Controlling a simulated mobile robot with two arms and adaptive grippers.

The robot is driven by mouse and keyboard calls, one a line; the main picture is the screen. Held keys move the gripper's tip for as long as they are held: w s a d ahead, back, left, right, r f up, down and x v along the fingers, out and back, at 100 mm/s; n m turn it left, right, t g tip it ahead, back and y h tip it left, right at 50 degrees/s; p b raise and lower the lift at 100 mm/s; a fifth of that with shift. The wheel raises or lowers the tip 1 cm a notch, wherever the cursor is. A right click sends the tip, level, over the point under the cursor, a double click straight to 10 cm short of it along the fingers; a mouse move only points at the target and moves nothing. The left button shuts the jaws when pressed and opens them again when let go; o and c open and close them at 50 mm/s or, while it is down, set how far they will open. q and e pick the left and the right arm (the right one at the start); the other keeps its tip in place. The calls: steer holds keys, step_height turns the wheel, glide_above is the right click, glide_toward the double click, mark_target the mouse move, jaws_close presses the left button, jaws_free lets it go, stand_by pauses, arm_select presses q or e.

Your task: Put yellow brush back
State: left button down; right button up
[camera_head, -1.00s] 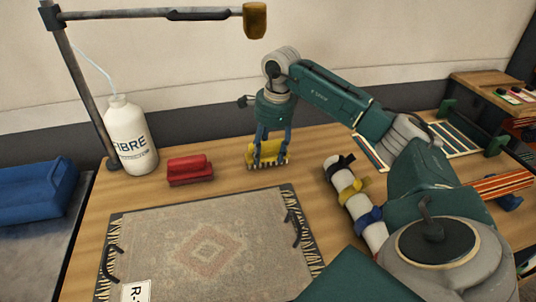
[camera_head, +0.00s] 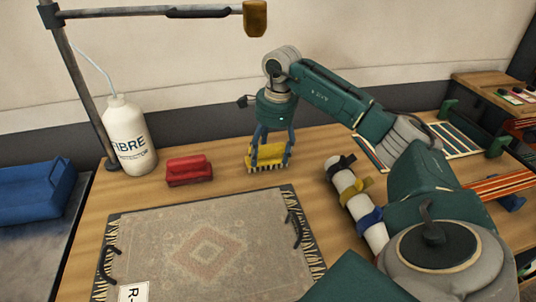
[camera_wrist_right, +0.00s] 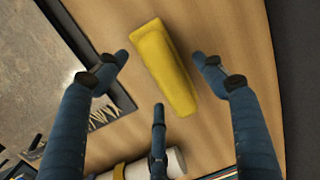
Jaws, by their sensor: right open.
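The yellow brush (camera_head: 266,157) rests bristles down on the wooden table, just behind the rug's far right corner. It also shows in the right wrist view (camera_wrist_right: 163,66) as a long yellow block. My right gripper (camera_head: 270,158) is open above the brush, with its blue fingers on either side of it. In the right wrist view the gripper (camera_wrist_right: 160,75) shows visible gaps between the fingers and the brush. My left gripper is not in view.
A red brush (camera_head: 188,171) stands left of the yellow one, near a white FIBRE bottle (camera_head: 128,140). A fringed rug (camera_head: 208,245) lies in front. A strapped white roll (camera_head: 355,205) lies to the right. A lamp arm (camera_head: 160,14) hangs above.

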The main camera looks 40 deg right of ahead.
step_height(320, 180, up, 11)
steer(key=s, duration=0.1)
steer(key=shift+s+d, duration=0.2)
steer(key=shift+d, duration=0.05)
stand_by(0.5)
